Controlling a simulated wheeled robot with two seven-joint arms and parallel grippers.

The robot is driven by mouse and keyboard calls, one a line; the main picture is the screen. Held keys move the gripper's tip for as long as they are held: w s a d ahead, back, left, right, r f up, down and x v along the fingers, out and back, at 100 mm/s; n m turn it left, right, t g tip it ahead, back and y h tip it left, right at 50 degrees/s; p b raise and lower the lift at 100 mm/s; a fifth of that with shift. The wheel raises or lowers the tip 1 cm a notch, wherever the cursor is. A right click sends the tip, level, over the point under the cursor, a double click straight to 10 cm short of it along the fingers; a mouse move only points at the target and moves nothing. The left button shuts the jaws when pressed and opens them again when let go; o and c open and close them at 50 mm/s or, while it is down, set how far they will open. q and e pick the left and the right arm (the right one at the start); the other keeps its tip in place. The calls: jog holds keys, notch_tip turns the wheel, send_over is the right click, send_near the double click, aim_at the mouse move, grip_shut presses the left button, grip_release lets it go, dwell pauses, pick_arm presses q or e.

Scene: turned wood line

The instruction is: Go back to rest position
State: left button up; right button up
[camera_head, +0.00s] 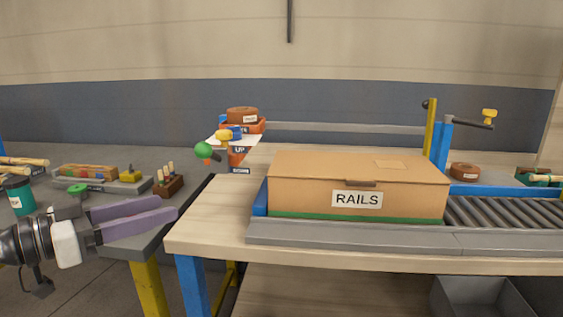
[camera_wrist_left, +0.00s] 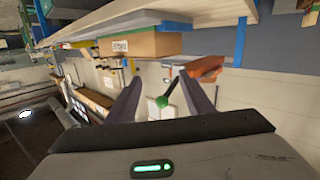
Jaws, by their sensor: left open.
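My left gripper (camera_head: 150,216) is at the lower left of the head view, its two purple-grey fingers pointing right. It is open and nothing shows between the fingers. It hangs in front of the grey bench at the left, apart from the wooden table. In the left wrist view the two fingers (camera_wrist_left: 162,98) stand apart, with a green ball (camera_wrist_left: 161,101) on a dark stick seen beyond them. My right gripper is in neither view.
A closed cardboard box (camera_head: 310,190) labelled RAILS sits on the roller conveyor (camera_head: 500,212) on the wooden table (camera_head: 205,232). The grey bench at left holds a teal cup (camera_head: 20,196), a tray (camera_head: 100,184) and a small wooden holder (camera_head: 168,186). A grey bin (camera_head: 480,298) stands below.

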pick_arm(q)
jog(key=s+d+f+n+y+p, duration=0.2)
jog(key=s+f+y, duration=0.15)
jog(key=f, duration=0.95)
jog(key=s+d+f+n+y+p, duration=0.1)
jog(key=s+f+n+y+p, duration=0.2)
jog(key=f, duration=1.1)
jog(key=s+d+f+g+y+p, duration=0.1)
jog(key=s+d+f, duration=0.1)
jog(key=s+f, duration=0.4)
jog(key=s+d+f+n+g+y, duration=0.1)
jog(key=s+f, duration=0.5)
jog(key=s, duration=0.8)
jog(key=shift+d+f+g+y+p, duration=0.2)
jog(key=shift+d+g+y+p, duration=0.2)
jog(key=shift+g+y, duration=0.1)
jog(key=shift+w, duration=0.1)
